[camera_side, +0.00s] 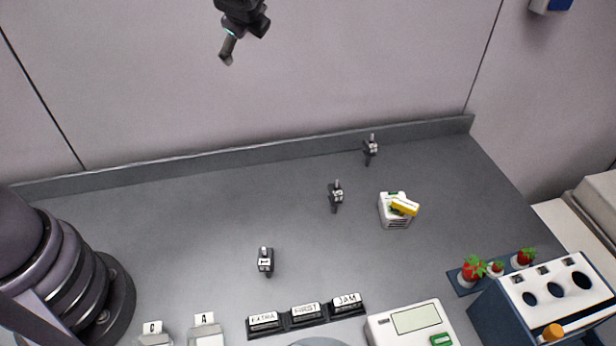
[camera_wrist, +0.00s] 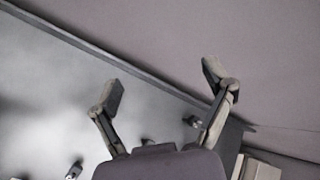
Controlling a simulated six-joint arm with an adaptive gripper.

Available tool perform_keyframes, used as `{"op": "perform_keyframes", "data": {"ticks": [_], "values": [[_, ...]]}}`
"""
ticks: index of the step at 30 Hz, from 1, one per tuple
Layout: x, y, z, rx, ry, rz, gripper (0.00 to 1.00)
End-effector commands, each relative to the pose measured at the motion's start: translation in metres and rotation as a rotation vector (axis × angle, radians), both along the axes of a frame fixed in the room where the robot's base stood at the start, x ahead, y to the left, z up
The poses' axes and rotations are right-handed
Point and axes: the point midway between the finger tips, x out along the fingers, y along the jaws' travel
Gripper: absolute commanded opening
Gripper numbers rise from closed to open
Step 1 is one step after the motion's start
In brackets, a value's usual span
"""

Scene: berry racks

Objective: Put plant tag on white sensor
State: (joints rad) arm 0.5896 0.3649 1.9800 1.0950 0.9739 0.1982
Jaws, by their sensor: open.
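In the side view, a white sensor (camera_side: 396,222) stands on the grey bench, right of the middle. A small yellow and white piece that looks like the plant tag (camera_side: 405,207) lies on its top, slanted and reaching past the right edge. Green shows on the sensor's top beside it. My gripper (camera_side: 226,58) is high above the back of the bench, up and to the left of the sensor and well apart from it. In the wrist view my gripper (camera_wrist: 165,88) has its two fingers wide apart with nothing between them. I cannot make out the sensor or tag there.
Small dark numbered clips (camera_side: 265,262), (camera_side: 336,196), (camera_side: 371,150) stand on the bench. Labelled black bins (camera_side: 305,316), a white device with a screen (camera_side: 412,325), strawberries (camera_side: 472,270) and a blue-and-white rack (camera_side: 560,290) line the front. The back-left bench is clear.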

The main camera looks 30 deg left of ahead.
Motion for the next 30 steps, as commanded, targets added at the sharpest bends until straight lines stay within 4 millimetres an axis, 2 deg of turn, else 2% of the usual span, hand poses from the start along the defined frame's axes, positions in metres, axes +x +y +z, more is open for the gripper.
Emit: {"op": "perform_keyframes", "data": {"ticks": [1,3,6,10,12,15,18,21,30], "values": [[-0.022,0.033,0.022,-0.108,-0.028,0.133,0.81],[-0.056,0.066,0.041,-0.254,-0.058,0.306,0.81],[-0.109,0.099,0.06,-0.471,-0.112,0.541,0.81],[-0.177,0.12,0.072,-0.758,-0.199,0.813,0.81],[-0.207,0.121,0.074,-0.9,-0.244,0.93,0.81],[-0.237,0.117,0.074,-1.069,-0.3,1.052,0.81],[-0.255,0.112,0.072,-1.184,-0.338,1.126,0.81],[-0.263,0.108,0.072,-1.244,-0.355,1.161,0.81],[-0.265,0.107,0.071,-1.26,-0.356,1.171,0.81]]}}
